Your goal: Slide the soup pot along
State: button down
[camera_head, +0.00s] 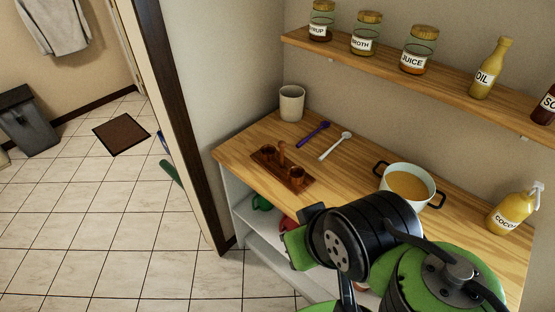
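The soup pot (424,203) is a white pot with two black handles, filled with orange-yellow soup. It stands upright on the wooden counter (350,170), right of centre. My green and black arm is in front of it at the lower right and hides part of the counter's front. The arm's links overlap the area just below the pot in the picture. I cannot make out my gripper's fingers, and I see nothing gripping the pot. No coil hob shows in this view.
Left of the pot are a wooden tray (268,155) with small brown cups, a white spoon (335,146), a purple utensil (313,134) and a beige cup (291,103). A yellow pump bottle (511,211) stands to the right. A shelf (440,90) with jars and bottles hangs above.

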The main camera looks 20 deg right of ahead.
aim_at(412, 183)
jog(key=k+z, duration=0.15)
jog(key=z, duration=1.55)
